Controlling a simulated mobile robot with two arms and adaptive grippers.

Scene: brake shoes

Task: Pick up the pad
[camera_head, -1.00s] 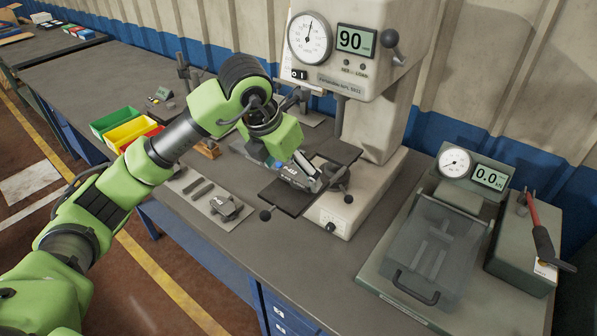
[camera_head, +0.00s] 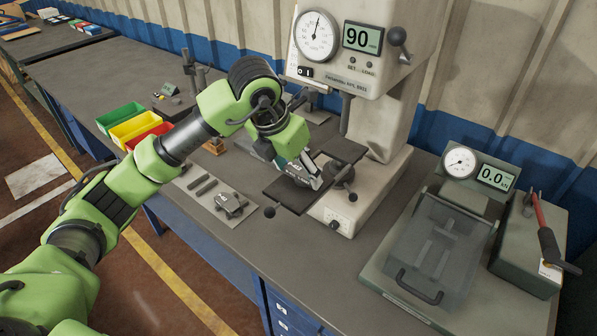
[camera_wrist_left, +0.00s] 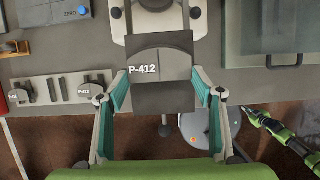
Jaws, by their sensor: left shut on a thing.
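The pad is a dark grey curved block marked P-412 (camera_wrist_left: 160,66). It also shows in the head view (camera_head: 294,172), partly hidden by the gripper, over the dark plate (camera_head: 284,196) of the press. My left gripper (camera_head: 303,171) points down at it from above. In the left wrist view, its teal-lined fingers (camera_wrist_left: 160,91) stand on either side of the pad, and the gripper is shut on it. I cannot tell whether the pad touches the plate. My right gripper (camera_wrist_left: 252,114) appears small at the right of the wrist view; its jaw state is unclear.
The press (camera_head: 345,45), reading 90, stands behind the plate, with a knobbed lever beside it. A mat (camera_head: 205,198) with small metal parts lies to the left. Green, yellow and red bins (camera_head: 134,126) stand farther left. A covered tester (camera_head: 430,245) reading 0.0 is at right.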

